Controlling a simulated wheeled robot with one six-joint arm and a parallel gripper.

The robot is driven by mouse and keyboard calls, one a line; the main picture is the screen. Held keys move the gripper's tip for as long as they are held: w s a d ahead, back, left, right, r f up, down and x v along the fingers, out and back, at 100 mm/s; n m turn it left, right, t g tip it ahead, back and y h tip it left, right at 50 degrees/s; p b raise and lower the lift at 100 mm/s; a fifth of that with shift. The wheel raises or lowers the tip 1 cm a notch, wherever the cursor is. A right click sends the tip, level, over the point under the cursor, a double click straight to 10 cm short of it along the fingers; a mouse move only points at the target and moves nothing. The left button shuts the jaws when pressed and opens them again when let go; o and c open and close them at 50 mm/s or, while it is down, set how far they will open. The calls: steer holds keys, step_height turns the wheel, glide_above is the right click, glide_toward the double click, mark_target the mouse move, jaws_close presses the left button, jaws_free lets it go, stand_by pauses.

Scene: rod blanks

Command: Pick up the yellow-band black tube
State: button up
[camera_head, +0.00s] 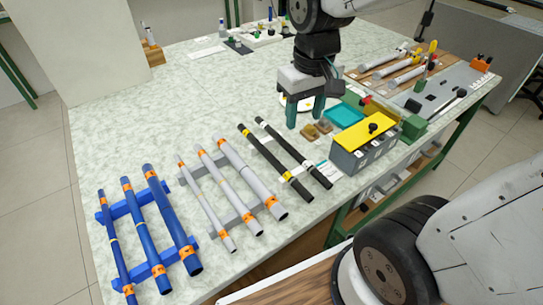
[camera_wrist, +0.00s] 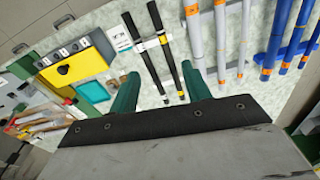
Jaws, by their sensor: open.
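The yellow-band black tube (camera_head: 273,162) lies slanted on the table in the head view, left of a second black tube (camera_head: 293,152) with pale bands. In the wrist view the yellow-band tube (camera_wrist: 170,62) is the right one of the black pair, and the pale-band tube (camera_wrist: 143,55) is on its left. My gripper (camera_head: 306,108) is open and empty, pointing down beyond the far ends of the black tubes and apart from them. In the wrist view its green fingers (camera_wrist: 160,86) stand on either side of the tubes' far ends. Its height above the table is hard to tell.
Grey tubes (camera_head: 222,172) and blue tubes (camera_head: 172,222) with orange bands lie on racks to the left. A grey box with a yellow top (camera_head: 363,137) stands right of the black tubes, with a teal tray (camera_head: 342,113) behind it.

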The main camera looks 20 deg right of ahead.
steer(key=n, duration=0.1)
glide_above(270, 155)
steer(key=s, duration=0.2)
step_height(270, 155, down, 13)
steer(key=shift+g, duration=0.4)
steer(key=f, duration=0.3)
steer(key=w+f, duration=0.1)
steer(key=f, duration=0.2)
steer(key=w+f, duration=0.1)
steer(key=f, duration=0.3)
steer(key=shift+c, duration=0.3)
steer(key=c, duration=0.8)
